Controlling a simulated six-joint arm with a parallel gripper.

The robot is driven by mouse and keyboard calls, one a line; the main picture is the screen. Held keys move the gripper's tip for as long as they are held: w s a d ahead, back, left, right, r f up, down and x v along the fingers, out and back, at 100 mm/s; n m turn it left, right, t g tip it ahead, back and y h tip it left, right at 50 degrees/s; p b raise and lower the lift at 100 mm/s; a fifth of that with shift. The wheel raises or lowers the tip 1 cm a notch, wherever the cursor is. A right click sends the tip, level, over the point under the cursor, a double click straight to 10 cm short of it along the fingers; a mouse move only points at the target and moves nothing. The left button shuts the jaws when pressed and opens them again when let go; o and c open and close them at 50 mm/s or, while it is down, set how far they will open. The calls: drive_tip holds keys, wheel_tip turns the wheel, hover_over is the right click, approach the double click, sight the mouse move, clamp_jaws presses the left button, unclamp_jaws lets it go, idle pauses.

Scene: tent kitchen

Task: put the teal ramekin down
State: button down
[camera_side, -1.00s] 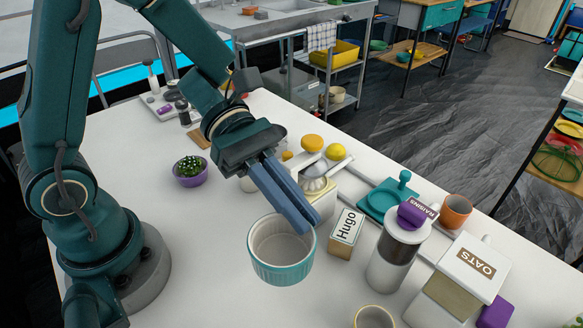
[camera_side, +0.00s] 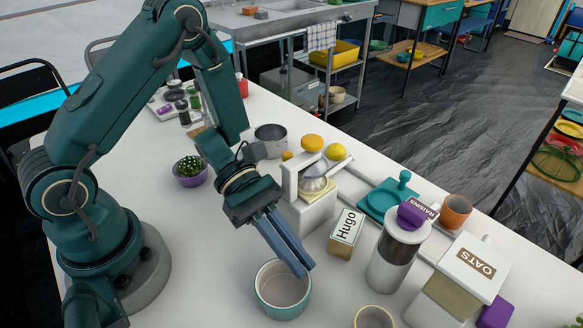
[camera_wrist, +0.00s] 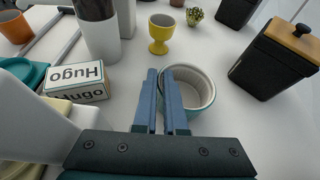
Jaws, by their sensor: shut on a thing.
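The teal ramekin (camera_side: 280,306), ribbed outside and pale inside, is upright near the front of the white table. My gripper (camera_side: 302,271) points down at its right rim and is shut on the wall. In the wrist view the ramekin (camera_wrist: 207,88) shows right of my fingers (camera_wrist: 162,74), with its near-left wall between them. Its base looks at or very near the table; I cannot tell whether it touches.
The Hugo box (camera_side: 346,233) and citrus juicer (camera_side: 308,200) stand close behind. The glass raisins jar (camera_side: 388,265) and a yellow cup (camera_side: 374,317) are to the right. A black canister (camera_wrist: 272,62) is beyond the ramekin. The table left of the ramekin is clear.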

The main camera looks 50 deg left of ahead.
drive_tip(key=shift+f, duration=0.15)
drive_tip(key=c, duration=1)
unclamp_jaws()
drive_tip(key=v, duration=1.2)
